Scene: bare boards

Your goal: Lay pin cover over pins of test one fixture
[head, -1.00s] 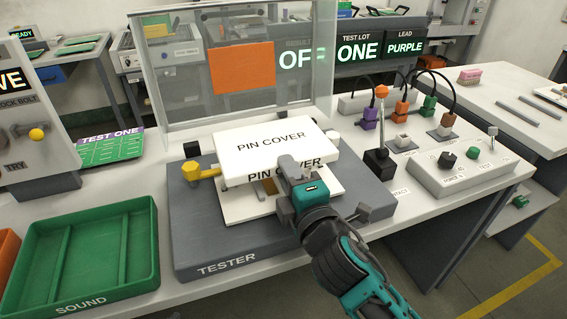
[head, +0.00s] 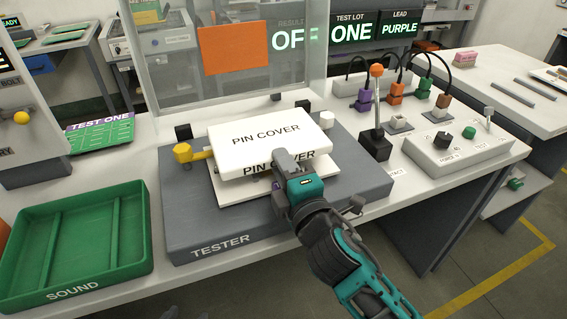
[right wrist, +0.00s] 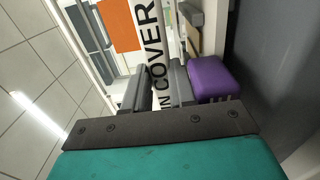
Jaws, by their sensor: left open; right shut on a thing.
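The pin cover (head: 262,131) is a white slab with its name on the top and front. My right gripper (head: 284,162) is shut on its front side; the cover's lettering also shows beyond the fingers in the right wrist view (right wrist: 158,48). The cover is over the white plate (head: 236,190) of the fixture on the grey tester base (head: 205,222). Its front edge looks slightly above the plate; contact at the back cannot be told. The pins are hidden beneath it. My left gripper is not in view.
A yellow-ended clamp (head: 184,152) stands close left of the cover. A clear upright screen with an orange panel (head: 234,58) stands behind. The green SOUND tray (head: 75,245) is at left. A switch box (head: 455,150) and lever (head: 376,145) are at right.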

